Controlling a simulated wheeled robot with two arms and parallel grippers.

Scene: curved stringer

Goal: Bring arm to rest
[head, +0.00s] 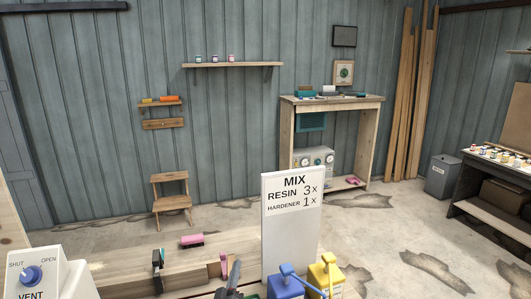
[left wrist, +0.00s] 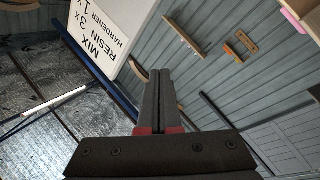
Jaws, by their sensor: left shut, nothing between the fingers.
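My left gripper (head: 235,268) shows as a small dark shape at the bottom of the head view, in front of the white MIX sign (head: 291,220) and to the left of the blue container (head: 285,287). In the left wrist view its two dark fingers (left wrist: 160,74) lie together with nothing between them. The sign also shows there (left wrist: 98,32), tilted, behind the fingers to the upper left. My right gripper is in neither view.
The wooden bench (head: 125,266) holds a pink-topped block (head: 192,240), a black clamp-like tool (head: 158,268), a yellow container (head: 326,277) and a white VENT switch box (head: 45,275). Open floor lies to the right.

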